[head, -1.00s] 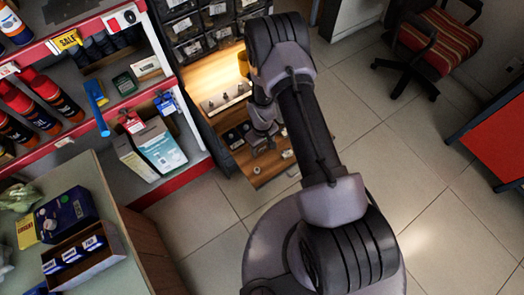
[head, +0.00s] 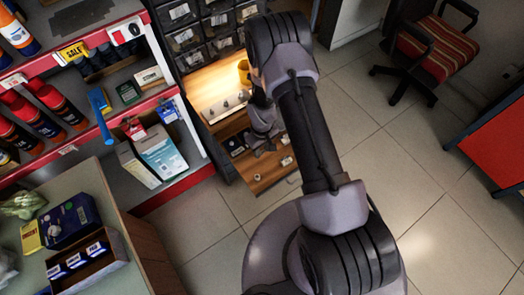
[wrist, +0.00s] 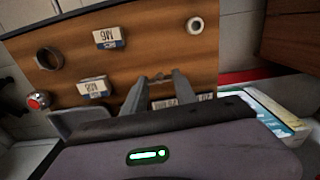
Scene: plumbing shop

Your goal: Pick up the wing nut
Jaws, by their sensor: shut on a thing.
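In the head view, my gripper (head: 264,146) is low over the wooden bench (head: 272,178), partly behind my arm, and the wing nut cannot be made out there.
In the wrist view, two labelled boxes (wrist: 109,38) (wrist: 94,88), a pale ring (wrist: 195,28), a dark ring (wrist: 48,58) and a red-topped item (wrist: 39,100) lie around. Drawer bins (head: 205,30) stand behind the bench. A red-edged shelf (head: 178,203) is at left.

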